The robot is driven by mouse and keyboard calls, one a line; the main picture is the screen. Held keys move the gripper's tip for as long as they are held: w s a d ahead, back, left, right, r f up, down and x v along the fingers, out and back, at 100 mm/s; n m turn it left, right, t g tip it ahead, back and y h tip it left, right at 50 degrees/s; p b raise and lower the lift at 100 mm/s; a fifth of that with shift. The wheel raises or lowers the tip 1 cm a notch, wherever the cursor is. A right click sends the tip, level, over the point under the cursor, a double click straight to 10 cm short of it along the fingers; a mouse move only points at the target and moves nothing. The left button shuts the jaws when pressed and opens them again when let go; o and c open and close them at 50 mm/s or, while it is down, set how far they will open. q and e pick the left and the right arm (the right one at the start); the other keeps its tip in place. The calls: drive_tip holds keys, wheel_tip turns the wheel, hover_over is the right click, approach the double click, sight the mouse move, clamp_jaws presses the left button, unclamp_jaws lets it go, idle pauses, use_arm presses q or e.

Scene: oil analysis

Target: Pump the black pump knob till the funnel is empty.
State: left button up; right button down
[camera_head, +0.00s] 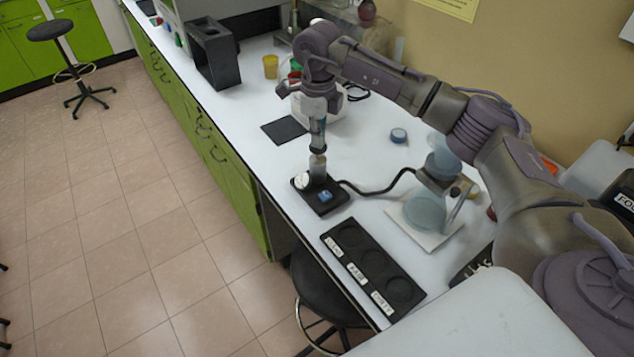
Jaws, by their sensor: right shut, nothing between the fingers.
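The pump (323,203) is a small black base on the white bench, with a round white gauge (302,181) and a blue part (325,196) on it. My right gripper (317,151) points straight down over the pump, shut and empty. Its fingertips are at the top of the pump's upright cylinder (318,166); the black knob is hidden or merges with them, and I cannot tell if they touch. A black hose (375,191) runs right to the glass funnel (444,158), which sits above a flask (425,209). The funnel's contents cannot be made out. My left gripper is not in view.
A black tray with round, labelled slots (372,262) lies at the bench's front edge. A dark square mat (284,130), a small blue-topped round item (398,136) and a yellow cup (270,66) stand farther back. A black stand (211,52) is at the back left.

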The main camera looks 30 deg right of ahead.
drive_tip(key=shift+f+b, duration=0.55)
drive_tip(key=shift+f, duration=0.5)
drive_tip(key=shift+r, duration=0.1)
drive_tip(key=shift+r+p, duration=1.45)
drive_tip(key=shift+r, duration=0.65)
drive_tip(key=shift+r+p, duration=1.6)
drive_tip(key=shift+r, duration=0.95)
drive_tip(key=shift+f, duration=0.1)
